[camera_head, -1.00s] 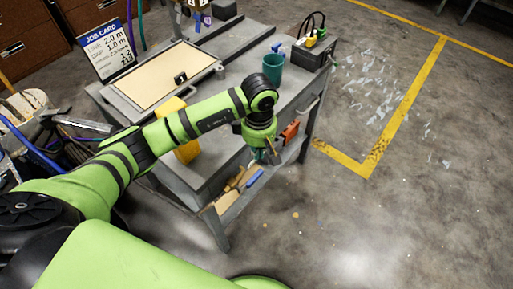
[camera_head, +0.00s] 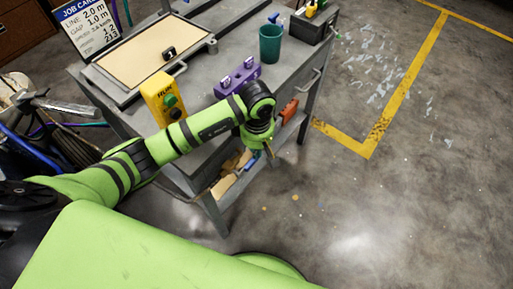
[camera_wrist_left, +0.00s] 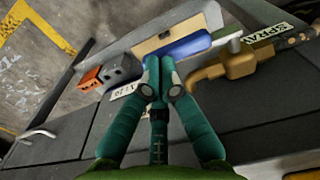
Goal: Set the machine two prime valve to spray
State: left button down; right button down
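In the left wrist view a brass valve (camera_wrist_left: 230,64) with a lever sits beside a label reading SPRAY (camera_wrist_left: 269,38), to the right of my fingertips. Which machine the valve belongs to cannot be told. My left gripper (camera_wrist_left: 160,62) has its two teal fingers brought together, with nothing seen between them. A blue object (camera_wrist_left: 190,46) lies just beyond the tips; whether they touch it is unclear. In the head view my left gripper (camera_head: 268,150) points down by the near right side of the grey cart (camera_head: 205,170). The valve is not distinguishable there. My right gripper is not in view.
On the cart stand a yellow box with buttons (camera_head: 159,88), a purple block (camera_head: 237,77), a teal cup (camera_head: 270,42) and a framed board (camera_head: 140,55). An orange part (camera_head: 289,108) is on its side. The floor at right is clear.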

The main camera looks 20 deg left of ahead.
pick_arm(q)
jog(key=shift+w+f+b, duration=0.3)
jog(key=shift+f+b, duration=0.35)
jog(key=shift+b, duration=0.3)
jog(key=shift+r, duration=0.1)
jog(key=shift+r, duration=0.1)
